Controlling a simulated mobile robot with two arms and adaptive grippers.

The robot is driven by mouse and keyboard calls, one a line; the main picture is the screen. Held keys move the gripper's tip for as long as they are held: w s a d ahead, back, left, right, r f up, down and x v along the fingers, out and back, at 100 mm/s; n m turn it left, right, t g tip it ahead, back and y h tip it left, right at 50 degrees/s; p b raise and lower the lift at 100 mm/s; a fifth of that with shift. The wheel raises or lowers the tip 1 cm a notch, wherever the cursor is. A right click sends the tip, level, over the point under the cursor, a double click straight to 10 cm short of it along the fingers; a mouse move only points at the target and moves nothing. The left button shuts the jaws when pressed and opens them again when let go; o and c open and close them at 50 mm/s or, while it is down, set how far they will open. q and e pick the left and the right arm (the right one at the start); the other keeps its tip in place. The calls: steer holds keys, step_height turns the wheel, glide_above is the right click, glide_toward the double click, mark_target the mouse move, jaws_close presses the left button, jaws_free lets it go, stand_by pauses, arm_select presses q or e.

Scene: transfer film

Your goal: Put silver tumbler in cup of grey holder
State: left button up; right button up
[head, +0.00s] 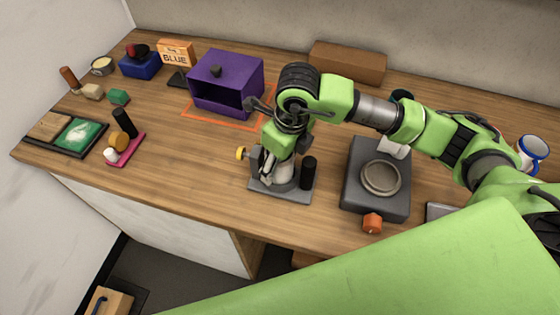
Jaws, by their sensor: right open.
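The grey holder (262,186) stands near the front edge of the counter, with a flat base, a black upright cylinder (308,172) at its right and a yellow knob (241,153) at its left. My right gripper (269,174) points down over the holder, open, its fingers at a grey cylindrical form (287,178) there. The gripper partly hides this form, so I cannot tell whether it is the holder's cup alone or the silver tumbler standing in it. My left gripper is not in view.
A dark grey block with a round dish (381,178) stands right of the holder, an orange piece (373,222) before it. A purple open box (226,82) stands behind. A pink tray (125,149) lies left. The counter between tray and holder is clear.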

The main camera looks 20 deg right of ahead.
steer(key=shift+r, duration=0.45)
step_height(320, 180, up, 11)
steer(key=s+b, duration=0.1)
steer(key=b, duration=0.1)
steer(key=shift+s+d+r, duration=0.15)
steer(key=shift+s+d, duration=0.1)
steer(key=shift+d, duration=0.2)
